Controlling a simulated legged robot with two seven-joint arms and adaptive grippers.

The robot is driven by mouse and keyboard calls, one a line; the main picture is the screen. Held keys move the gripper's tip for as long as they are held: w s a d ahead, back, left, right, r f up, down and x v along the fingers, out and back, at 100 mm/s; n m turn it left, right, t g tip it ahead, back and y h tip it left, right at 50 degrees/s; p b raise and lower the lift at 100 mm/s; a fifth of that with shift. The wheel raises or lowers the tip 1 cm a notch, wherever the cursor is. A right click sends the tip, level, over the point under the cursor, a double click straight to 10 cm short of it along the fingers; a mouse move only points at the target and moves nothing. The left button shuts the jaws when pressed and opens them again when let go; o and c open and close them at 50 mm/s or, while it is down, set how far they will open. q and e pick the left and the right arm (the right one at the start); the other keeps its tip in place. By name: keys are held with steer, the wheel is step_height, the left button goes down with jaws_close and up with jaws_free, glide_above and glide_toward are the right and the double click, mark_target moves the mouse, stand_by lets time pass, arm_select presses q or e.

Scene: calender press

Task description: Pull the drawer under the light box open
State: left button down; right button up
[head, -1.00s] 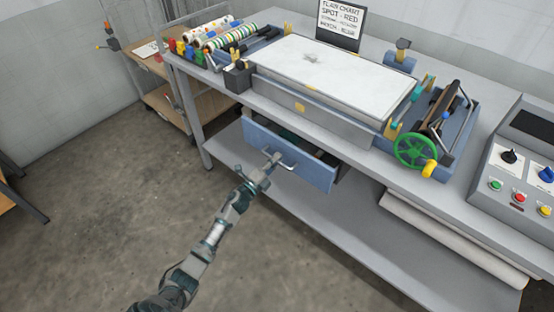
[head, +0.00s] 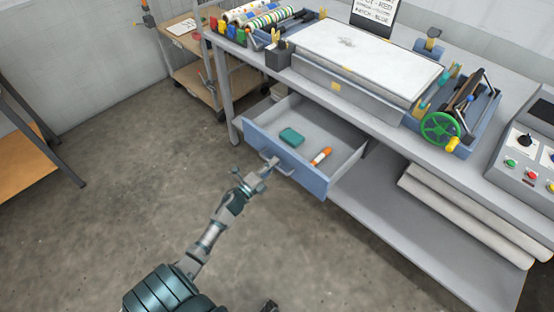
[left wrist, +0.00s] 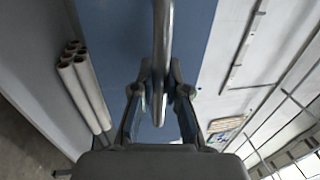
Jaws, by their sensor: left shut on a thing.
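The drawer (head: 311,181) with a blue front stands well open under the light box (head: 365,58), which has a white top. Its inside shows a teal block (head: 291,137) and an orange and white tube (head: 321,156). My left gripper (head: 266,170) is at the drawer's pale bar handle (head: 284,171). In the left wrist view the fingers of my left gripper (left wrist: 160,92) are closed around the metal handle (left wrist: 163,40), with the blue drawer front (left wrist: 197,30) behind it. My right gripper does not show clearly in any view.
The grey bench (head: 395,120) carries colourful rolls (head: 262,14), a green handwheel press (head: 440,130) and a control panel (head: 520,155). Pale rolls (head: 470,210) lie on the lower shelf. A wooden cart (head: 190,60) stands behind at left. The floor before the drawer is clear.

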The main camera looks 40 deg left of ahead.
arm_select(q)
steer(key=shift+s+f, duration=0.3)
steer(key=shift+s, duration=0.1)
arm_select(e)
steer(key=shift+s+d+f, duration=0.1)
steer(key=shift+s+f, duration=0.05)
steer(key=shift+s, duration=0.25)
arm_select(q)
steer(key=c, duration=1.2)
jaws_free()
steer(key=shift+w, duration=0.1)
steer(key=shift+a, duration=0.1)
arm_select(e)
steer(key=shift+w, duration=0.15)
arm_select(q)
steer(key=shift+r, duration=0.1)
steer(key=v, duration=1.2)
steer(key=shift+a, duration=0.1)
